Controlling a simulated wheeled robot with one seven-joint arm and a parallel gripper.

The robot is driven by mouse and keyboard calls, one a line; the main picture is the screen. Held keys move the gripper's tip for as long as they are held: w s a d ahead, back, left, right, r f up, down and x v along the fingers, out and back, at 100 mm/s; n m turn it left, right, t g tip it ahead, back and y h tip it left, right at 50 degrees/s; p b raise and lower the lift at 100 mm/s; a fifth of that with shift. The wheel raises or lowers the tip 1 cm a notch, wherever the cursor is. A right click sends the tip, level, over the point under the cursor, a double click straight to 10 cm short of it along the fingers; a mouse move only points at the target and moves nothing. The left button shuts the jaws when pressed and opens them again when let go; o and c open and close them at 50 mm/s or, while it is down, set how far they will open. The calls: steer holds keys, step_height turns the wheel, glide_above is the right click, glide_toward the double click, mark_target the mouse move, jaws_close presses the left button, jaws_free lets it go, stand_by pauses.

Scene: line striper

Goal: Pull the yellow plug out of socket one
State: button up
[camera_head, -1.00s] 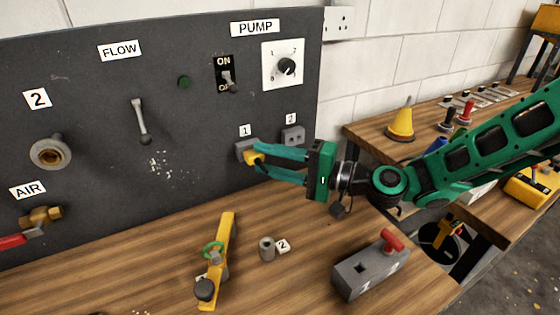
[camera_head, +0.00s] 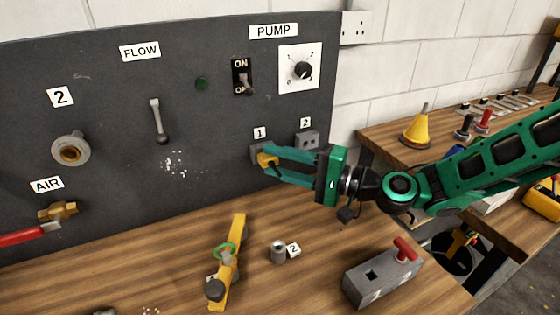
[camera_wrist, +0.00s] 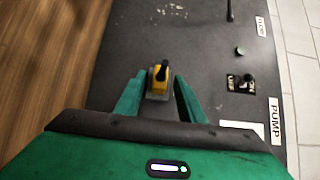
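The yellow plug (camera_head: 264,159) sits in socket 1 (camera_head: 256,148), a grey box low on the dark panel under the label 1. In the wrist view the yellow plug (camera_wrist: 158,87), with a black end, lies between my two green fingers. My gripper (camera_head: 272,160) reaches in from the right at the plug. In the wrist view my gripper (camera_wrist: 161,82) is open, with a finger on each side of the plug and a visible gap on both sides. The head view partly hides the plug behind the fingers.
Socket 2 (camera_head: 307,140) is just right of socket 1. The pump switch (camera_head: 244,80) and knob (camera_head: 301,68) are above. On the bench stand a yellow tool with a green ring (camera_head: 228,262), a small grey cylinder (camera_head: 279,251) and a grey box with a red handle (camera_head: 372,281).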

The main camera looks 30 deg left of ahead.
steer(key=shift+c, duration=0.6)
jaws_close()
steer(key=shift+s+d, duration=0.45)
steer(key=shift+d, duration=0.1)
steer(key=shift+s+d, duration=1.05)
steer(key=shift+d, duration=0.25)
